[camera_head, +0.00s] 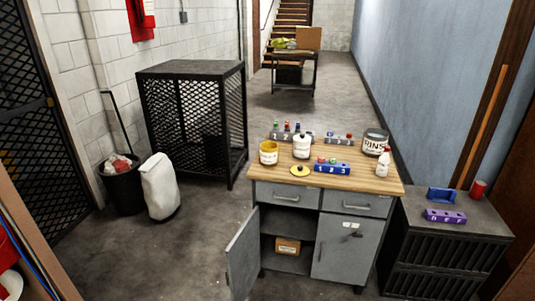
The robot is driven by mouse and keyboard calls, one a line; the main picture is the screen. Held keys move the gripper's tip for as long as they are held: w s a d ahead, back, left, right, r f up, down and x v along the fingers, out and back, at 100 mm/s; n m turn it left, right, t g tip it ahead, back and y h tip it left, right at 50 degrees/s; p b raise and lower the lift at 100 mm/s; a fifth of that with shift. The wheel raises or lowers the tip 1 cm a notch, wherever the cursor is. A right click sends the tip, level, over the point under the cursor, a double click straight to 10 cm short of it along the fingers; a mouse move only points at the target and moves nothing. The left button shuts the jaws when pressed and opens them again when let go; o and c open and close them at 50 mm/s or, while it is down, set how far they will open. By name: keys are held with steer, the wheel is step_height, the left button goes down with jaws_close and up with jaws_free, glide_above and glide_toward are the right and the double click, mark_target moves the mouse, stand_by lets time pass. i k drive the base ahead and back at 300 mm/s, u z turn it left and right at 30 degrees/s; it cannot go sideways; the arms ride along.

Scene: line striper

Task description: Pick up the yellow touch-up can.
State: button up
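A yellow can (268,155) stands upright at the left end of the wooden bench top (360,182). It has a pale band or label and its top appears open, though it is small in view. A flat yellow disc, like a lid, (300,170) with a dark spot in its middle lies to the right of the can and nearer the front edge. A white lidded jar (302,148) stands just right of the can. My gripper is not in view.
A blue numbered rack (332,169), a white bottle (382,166) and a "RINSE" can (375,144) share the bench. The left cabinet door (243,259) hangs open at the front. A mesh cage (190,125), white sack (160,186) and bin (123,188) stand left, beyond open floor.

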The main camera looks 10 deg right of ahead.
mark_target(269, 154)
steer(key=i, duration=0.6)
steer(key=z, duration=0.9)
steer(key=k, duration=0.15)
steer(key=u, duration=2.2)
steer(key=k, duration=0.15)
steer(key=u, duration=2.1)
